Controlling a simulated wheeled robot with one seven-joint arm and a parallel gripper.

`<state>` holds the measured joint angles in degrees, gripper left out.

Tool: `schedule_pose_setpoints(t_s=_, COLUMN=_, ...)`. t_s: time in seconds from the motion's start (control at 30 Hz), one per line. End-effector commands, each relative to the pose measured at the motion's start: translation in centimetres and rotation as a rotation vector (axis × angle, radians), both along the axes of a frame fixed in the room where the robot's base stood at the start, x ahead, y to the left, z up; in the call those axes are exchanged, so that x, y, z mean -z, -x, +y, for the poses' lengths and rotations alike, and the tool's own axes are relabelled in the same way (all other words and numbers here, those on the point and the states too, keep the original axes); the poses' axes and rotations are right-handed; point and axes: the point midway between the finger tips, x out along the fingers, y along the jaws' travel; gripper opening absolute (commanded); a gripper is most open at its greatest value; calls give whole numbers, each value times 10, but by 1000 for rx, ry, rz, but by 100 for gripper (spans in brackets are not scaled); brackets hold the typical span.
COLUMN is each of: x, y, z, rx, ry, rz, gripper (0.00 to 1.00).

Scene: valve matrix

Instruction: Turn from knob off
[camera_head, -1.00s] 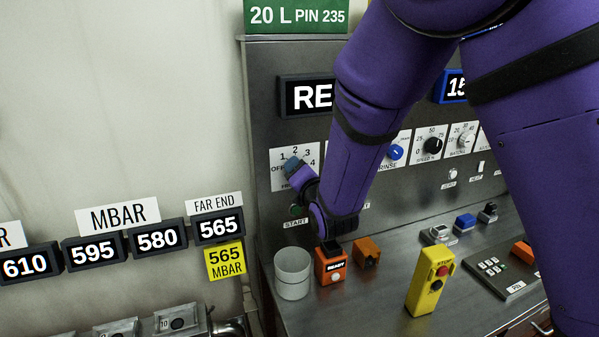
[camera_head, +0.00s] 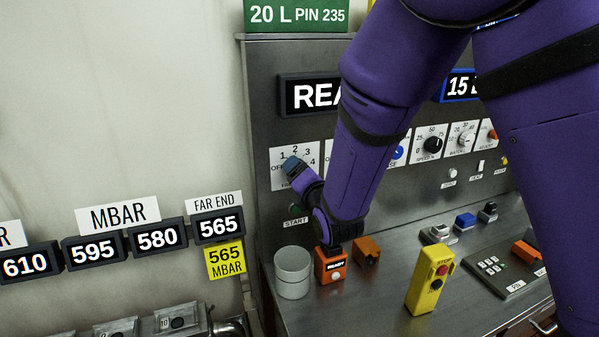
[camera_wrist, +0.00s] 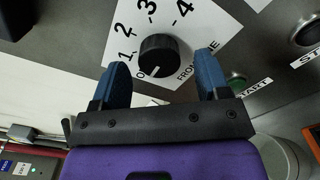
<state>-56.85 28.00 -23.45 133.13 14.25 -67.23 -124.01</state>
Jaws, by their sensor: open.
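The from knob (camera_wrist: 158,56) is a round black knob on a white dial plate (camera_wrist: 203,22), with numbers 1 to 4 around it and lettering that reads "FROM LINE". In the wrist view its white mark points down and left, towards the low end of the scale. My gripper (camera_wrist: 163,72) is open, with one blue finger on each side of the knob and visible gaps between. In the head view my gripper (camera_head: 291,165) is in front of the dial plate (camera_head: 308,152), beside the "OFF" lettering, and hides the knob.
A green start button (camera_wrist: 237,84) sits close to the right finger. Below the panel are a white cup (camera_head: 293,274), an orange ready box (camera_head: 331,267) and a yellow stop pendant (camera_head: 430,282). More knobs, such as a black one (camera_head: 433,145), lie to the right.

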Motion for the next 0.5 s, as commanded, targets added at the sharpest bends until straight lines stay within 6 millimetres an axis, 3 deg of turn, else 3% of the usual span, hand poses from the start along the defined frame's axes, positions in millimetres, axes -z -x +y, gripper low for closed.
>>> schedule_pose_setpoints(t_s=0.3, x=0, y=55, z=-23, rx=-1, ry=1, rz=2, gripper=69)
schedule_pose_setpoints(t_s=0.5, x=0, y=78, z=-32, rx=0, ry=0, rz=2, gripper=69)
